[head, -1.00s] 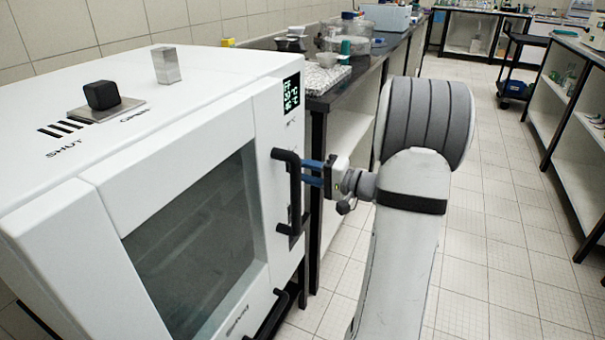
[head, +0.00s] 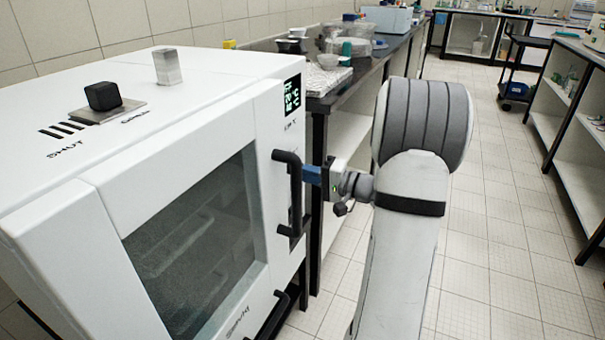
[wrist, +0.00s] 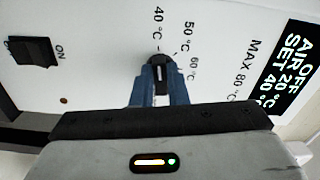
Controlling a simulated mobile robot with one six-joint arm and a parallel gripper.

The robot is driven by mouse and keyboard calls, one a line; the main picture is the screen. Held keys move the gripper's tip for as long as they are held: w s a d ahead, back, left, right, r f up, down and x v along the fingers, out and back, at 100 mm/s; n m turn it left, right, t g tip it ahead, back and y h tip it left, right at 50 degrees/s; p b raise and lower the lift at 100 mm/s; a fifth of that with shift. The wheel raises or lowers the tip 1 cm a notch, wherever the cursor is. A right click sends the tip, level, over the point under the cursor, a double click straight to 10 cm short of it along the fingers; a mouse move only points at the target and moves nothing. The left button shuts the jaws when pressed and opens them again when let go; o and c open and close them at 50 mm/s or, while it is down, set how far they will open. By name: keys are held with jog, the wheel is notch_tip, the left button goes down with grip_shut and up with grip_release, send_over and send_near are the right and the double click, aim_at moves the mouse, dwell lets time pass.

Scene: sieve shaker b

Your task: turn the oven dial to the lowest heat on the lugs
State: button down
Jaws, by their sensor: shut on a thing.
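The oven is the white cabinet (head: 90,200) filling the left of the head view. Its dial (wrist: 159,62) is small, round and black, with a white line running roughly up and down in the wrist view. Printed marks 40, 50, 60 and MAX 80 °C lie around it, with 40 °C at its upper left. My gripper (wrist: 160,84) is shut on the dial, one blue finger on each side. In the head view my gripper (head: 307,174) meets the front panel beside the door handle, which hides the dial there. The display (wrist: 281,68) reads AIR 20 °C, SET 40 °C, OFF.
A black door handle (head: 294,198) stands out close to my fingers. A black switch (wrist: 32,52) marked ON is on the same panel. A black knob (head: 103,96) and a metal block (head: 167,66) are on the oven's top. Floor (head: 500,240) is clear to the right.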

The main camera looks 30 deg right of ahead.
jog(key=m+p, duration=0.5)
jog(key=m, duration=0.1)
jog(key=m+p, duration=0.5)
jog(key=m, duration=0.2)
jog(key=m+p, duration=0.5)
jog(key=m, duration=0.1)
jog(key=shift+d+r+m, duration=0.1)
jog(key=shift+d+m, duration=0.2)
jog(key=shift+m, duration=0.1)
jog(key=shift+p, duration=0.3)
jog(key=c, duration=1.4)
grip_release()
jog(key=shift+c, duration=0.2)
jog(key=shift+d+r, duration=0.1)
